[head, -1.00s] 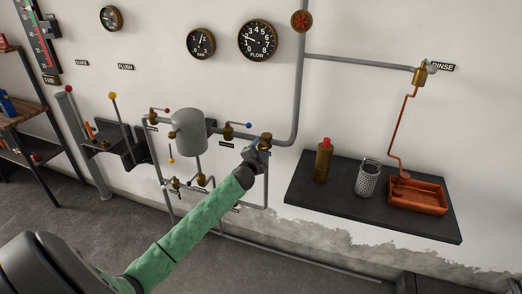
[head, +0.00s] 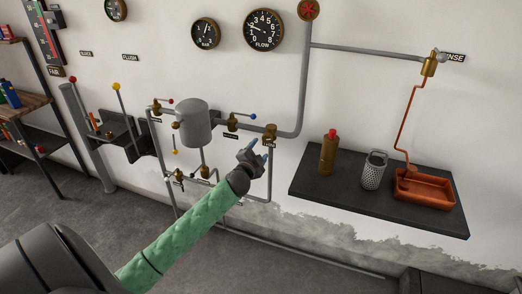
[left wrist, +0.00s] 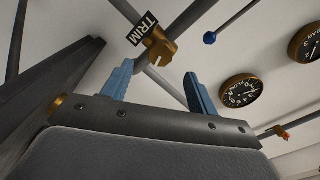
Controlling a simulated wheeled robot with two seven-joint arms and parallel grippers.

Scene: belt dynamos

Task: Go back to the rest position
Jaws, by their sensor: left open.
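My left gripper (head: 256,150) is at the end of the green-sleeved arm, in front of the wall pipes. Its two blue fingers are spread and nothing is between them. In the left wrist view my left gripper (left wrist: 158,68) shows the same open fingers, with a brass valve knob (left wrist: 160,50) beyond the gap, beside the TRIM label (left wrist: 143,28). In the head view this brass knob (head: 270,132) sits on the pipe just above and right of the fingertips, and they look apart from it. My right gripper is in neither view.
A grey tank (head: 194,122) with small valves and pipes is left of the gripper. A dark shelf (head: 330,188) at right holds a brass bottle (head: 328,155), a perforated metal cup (head: 374,171) and an orange tray (head: 425,190). The floor in front is open.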

